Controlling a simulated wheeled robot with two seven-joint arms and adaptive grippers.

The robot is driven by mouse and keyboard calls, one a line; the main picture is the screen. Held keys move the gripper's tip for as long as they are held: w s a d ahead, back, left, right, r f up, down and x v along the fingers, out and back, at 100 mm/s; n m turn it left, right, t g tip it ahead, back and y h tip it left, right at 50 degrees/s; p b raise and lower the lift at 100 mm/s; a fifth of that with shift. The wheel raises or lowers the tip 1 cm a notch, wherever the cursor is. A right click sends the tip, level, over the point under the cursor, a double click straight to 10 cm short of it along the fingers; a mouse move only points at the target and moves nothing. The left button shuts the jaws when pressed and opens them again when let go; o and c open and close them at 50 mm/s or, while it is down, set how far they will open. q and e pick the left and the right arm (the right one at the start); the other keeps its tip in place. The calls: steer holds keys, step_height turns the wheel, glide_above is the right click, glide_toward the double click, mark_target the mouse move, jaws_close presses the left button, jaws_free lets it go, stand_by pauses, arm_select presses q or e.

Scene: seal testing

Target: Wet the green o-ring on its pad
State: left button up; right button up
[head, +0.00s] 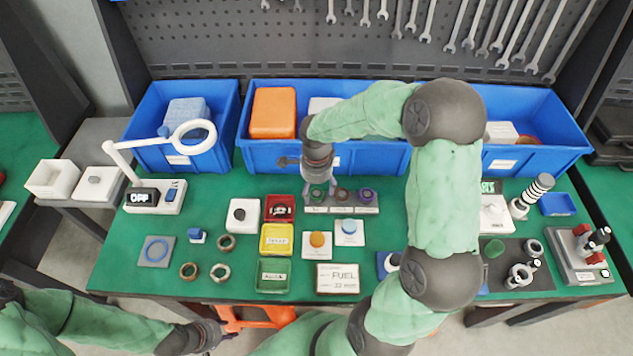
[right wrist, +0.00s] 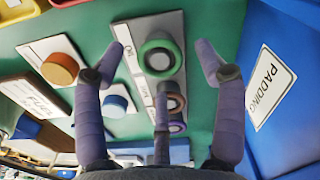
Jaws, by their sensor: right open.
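The green o-ring (head: 316,194) lies at the left end of a grey labelled plate (head: 341,210); it also shows in the right wrist view (right wrist: 160,54). A brown ring (head: 342,195) and a purple ring (head: 367,196) share the plate. My right gripper (head: 318,186) is over the green o-ring, open, its fingers spread around it without visible contact. Two white-based pads stand in front, one with an orange round top (head: 317,239), one with a blue round top (head: 349,227). My left gripper (head: 208,337) is low at the left; its fingers are unclear.
Blue bins (head: 373,157) stand close behind the plate. A FUEL card (head: 337,279), red, yellow and green trays (head: 277,239) and loose rings (head: 221,272) lie in front and left. A magnifier lamp (head: 160,190) stands left. My right arm hides part of the table.

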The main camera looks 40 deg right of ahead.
steer(key=shift+f, duration=0.35)
steer(key=c, duration=1.2)
steer(key=shift+o, duration=1.4)
steer(key=shift+r, duration=0.15)
steer(key=shift+r+p, duration=0.9)
steer(key=shift+r, duration=0.65)
